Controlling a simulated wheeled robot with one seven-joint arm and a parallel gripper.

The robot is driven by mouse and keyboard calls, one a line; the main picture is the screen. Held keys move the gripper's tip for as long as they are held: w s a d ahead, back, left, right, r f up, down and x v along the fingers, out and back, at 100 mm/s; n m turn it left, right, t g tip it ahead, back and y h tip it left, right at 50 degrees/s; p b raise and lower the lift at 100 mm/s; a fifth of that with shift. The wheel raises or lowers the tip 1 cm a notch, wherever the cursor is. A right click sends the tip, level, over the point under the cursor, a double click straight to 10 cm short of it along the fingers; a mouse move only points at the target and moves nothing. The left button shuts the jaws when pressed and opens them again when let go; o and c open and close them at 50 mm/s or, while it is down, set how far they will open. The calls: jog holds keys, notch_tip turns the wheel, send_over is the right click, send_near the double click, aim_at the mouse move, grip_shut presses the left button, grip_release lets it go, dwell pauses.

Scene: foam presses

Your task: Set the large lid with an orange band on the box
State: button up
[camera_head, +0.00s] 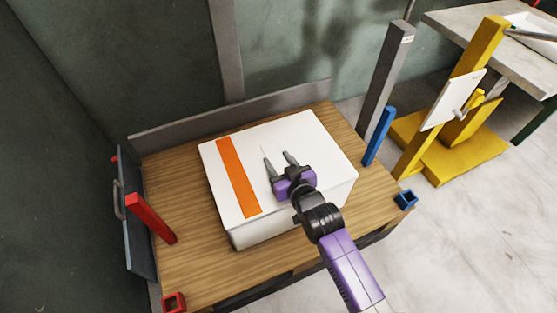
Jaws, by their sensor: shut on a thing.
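The large white lid (235,150) has a wide orange band (238,178) along its left part. It lies flat over the box (290,226), whose white side shows below the lid's front edge. I cannot tell whether the lid is fully seated on the box. My gripper (277,157) reaches in from the lower right over the lid's middle. It is shut on the lid; its fingers are slightly apart, and the part between them is hard to make out.
The wooden table (190,270) has a grey back rail (235,113). A grey post (388,78) and yellow stand (450,95) are beyond the right side. Bare wood is free left of the box.

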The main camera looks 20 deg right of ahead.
jog(key=o, duration=1.5)
jog(key=shift+c, duration=0.2)
jog(key=shift+p+v, duration=1)
jog(key=shift+v, duration=2.95)
jog(key=shift+w, duration=0.1)
